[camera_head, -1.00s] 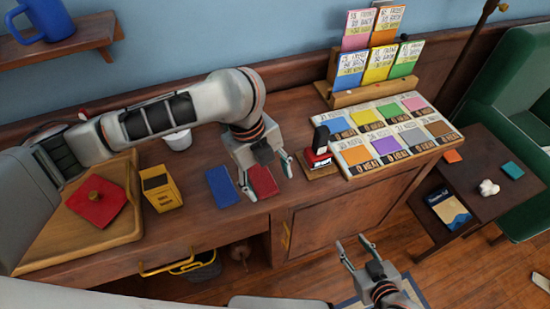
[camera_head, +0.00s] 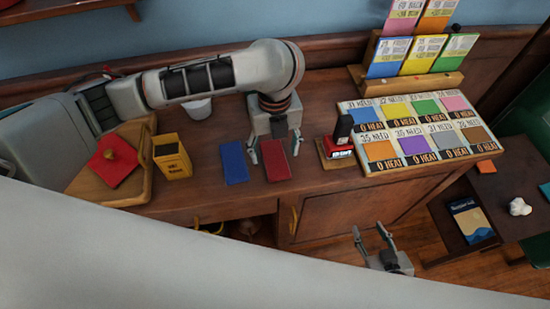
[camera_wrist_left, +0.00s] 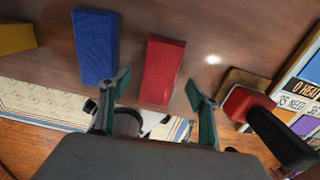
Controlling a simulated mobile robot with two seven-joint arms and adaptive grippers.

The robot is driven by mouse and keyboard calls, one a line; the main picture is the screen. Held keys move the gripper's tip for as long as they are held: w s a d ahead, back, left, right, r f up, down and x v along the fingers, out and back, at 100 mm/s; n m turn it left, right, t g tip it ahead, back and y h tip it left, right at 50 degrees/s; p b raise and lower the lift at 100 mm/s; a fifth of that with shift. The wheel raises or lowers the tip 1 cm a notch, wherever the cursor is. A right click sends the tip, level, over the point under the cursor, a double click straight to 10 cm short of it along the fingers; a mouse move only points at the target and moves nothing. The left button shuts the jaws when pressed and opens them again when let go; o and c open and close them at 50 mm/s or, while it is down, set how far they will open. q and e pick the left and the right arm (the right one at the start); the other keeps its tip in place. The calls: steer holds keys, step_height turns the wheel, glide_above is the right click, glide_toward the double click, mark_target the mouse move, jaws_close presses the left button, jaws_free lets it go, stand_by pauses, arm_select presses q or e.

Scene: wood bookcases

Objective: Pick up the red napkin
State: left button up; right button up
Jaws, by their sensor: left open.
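The red napkin (camera_head: 275,160) is a folded rectangle lying flat on the wooden desk, just right of a folded blue napkin (camera_head: 233,162). My left gripper (camera_head: 274,154) is open above the red napkin, one finger on each side of it in the head view. In the left wrist view the red napkin (camera_wrist_left: 162,70) lies between the spread fingers (camera_wrist_left: 158,78), and nothing is gripped. The height gap to the napkin is hard to judge. My right gripper (camera_head: 368,233) is open and empty, in front of the desk.
A red and black stamp (camera_head: 338,145) stands close right of the red napkin, beside a board of coloured cards (camera_head: 415,135). A yellow box (camera_head: 172,157) and a wooden tray (camera_head: 140,190) with a red item are at the left. A white cup (camera_head: 198,109) is behind.

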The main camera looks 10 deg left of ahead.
arm_select(q)
steer(key=shift+f, duration=0.85)
steer(key=shift+c, duration=0.3)
steer(key=c, duration=1)
steer(key=shift+o, duration=0.2)
